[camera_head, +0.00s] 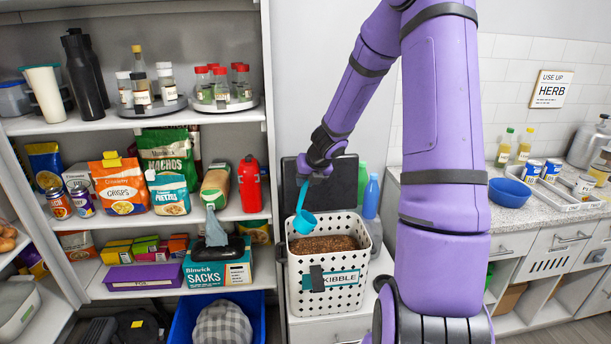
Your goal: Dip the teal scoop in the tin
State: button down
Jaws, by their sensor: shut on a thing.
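The teal scoop (304,222) hangs tilted from my gripper (303,180), which is shut on its handle. The scoop's bowl is over the white perforated bin labelled KIBBLE (291,282), at its back left part. Brown kibble (325,244) fills the bin to a little below the rim. The bowl looks just above the kibble; I cannot tell whether it touches. The fingertips are small and partly hidden by the wrist. The container under the scoop looks like a bin rather than a tin.
A dark panel (335,184) stands behind the bin, with a blue bottle (371,197) to its right. A pantry shelf (140,219) with packets, a red bottle (249,184) and a teal SACKS box (202,274) is close on the left. The counter (511,214) is at right.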

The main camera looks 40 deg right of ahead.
jog(key=shift+f, duration=2.4)
jog(key=shift+s+d+f, duration=0.1)
jog(key=shift+d+f, duration=0.05)
jog(key=shift+f, duration=1.95)
jog(key=shift+s+d+f, duration=0.1)
jog(key=shift+d+f, duration=0.1)
jog(key=shift+f, duration=1.9)
jog(key=shift+s+d+f, duration=0.1)
jog(key=shift+d+f, duration=0.05)
jog(key=shift+f, duration=1.95)
jog(key=shift+s+d+f, duration=0.1)
jog(key=shift+f, duration=0.05)
jog(key=shift+s+d+h, duration=0.5)
jog(key=shift+s+d, duration=1.3)
jog(key=shift+d, duration=1.1)
notch_tip(320, 180, up, 15)
jog(key=w+a+g, duration=0.1)
jog(key=a, duration=0.1)
jog(key=shift+w+a+f+n+h, duration=0.2)
jog(key=shift+n+h, duration=0.1)
jog(key=shift+h, duration=0.1)
jog(key=shift+w+a+r, duration=0.1)
jog(key=shift+a+r, duration=0.05)
